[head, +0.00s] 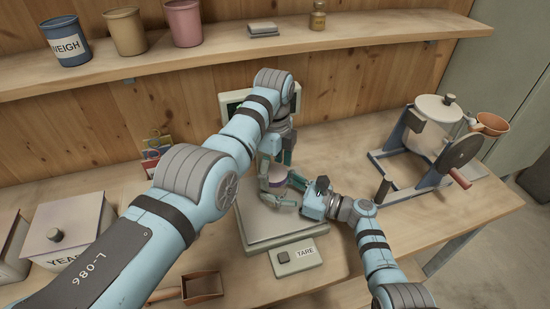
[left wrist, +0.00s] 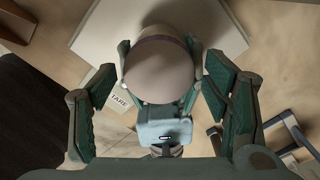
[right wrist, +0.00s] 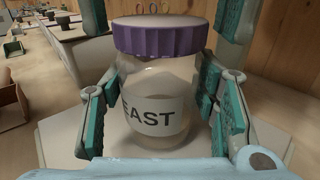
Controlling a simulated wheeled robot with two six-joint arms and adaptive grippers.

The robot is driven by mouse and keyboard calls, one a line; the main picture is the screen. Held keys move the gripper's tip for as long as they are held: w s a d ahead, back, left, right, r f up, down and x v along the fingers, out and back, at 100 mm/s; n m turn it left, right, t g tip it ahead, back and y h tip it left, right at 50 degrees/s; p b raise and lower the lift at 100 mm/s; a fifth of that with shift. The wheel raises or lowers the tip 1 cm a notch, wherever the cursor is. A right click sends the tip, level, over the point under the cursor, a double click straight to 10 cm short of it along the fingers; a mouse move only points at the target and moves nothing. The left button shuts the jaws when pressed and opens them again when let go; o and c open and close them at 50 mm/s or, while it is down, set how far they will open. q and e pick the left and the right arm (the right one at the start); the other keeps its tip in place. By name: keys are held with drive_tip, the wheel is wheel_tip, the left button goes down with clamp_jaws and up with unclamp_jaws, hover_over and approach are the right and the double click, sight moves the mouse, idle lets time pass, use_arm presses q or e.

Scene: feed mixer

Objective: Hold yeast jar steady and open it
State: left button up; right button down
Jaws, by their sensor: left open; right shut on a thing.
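The yeast jar (right wrist: 165,105) is clear with a purple lid (right wrist: 160,38) and a white label partly reading "EAST". It stands upright at the scale in the head view (head: 275,180); its base is hidden, so I cannot tell whether it touches the pan. My right gripper (head: 285,190) is shut on the jar's body from the side, one finger on each side. My left gripper (head: 276,160) points down over the jar, open, its fingers (left wrist: 160,75) apart on either side of the lid. The pale lid top (left wrist: 158,70) shows from above in the left wrist view.
The scale (head: 255,232) has a TARE panel (head: 298,256) in front. A scoop (head: 202,286) and lidded box (head: 70,228) are at left. A hand-cranked mixer (head: 430,140) stands at right. A shelf (head: 230,60) with cups runs behind.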

use_arm(q)
drive_tip(key=c, duration=1.2)
drive_tip(key=n, duration=2.3)
drive_tip(key=shift+r, duration=0.1)
drive_tip(key=n, duration=1)
use_arm(e)
drive_tip(key=shift+s, duration=0.1)
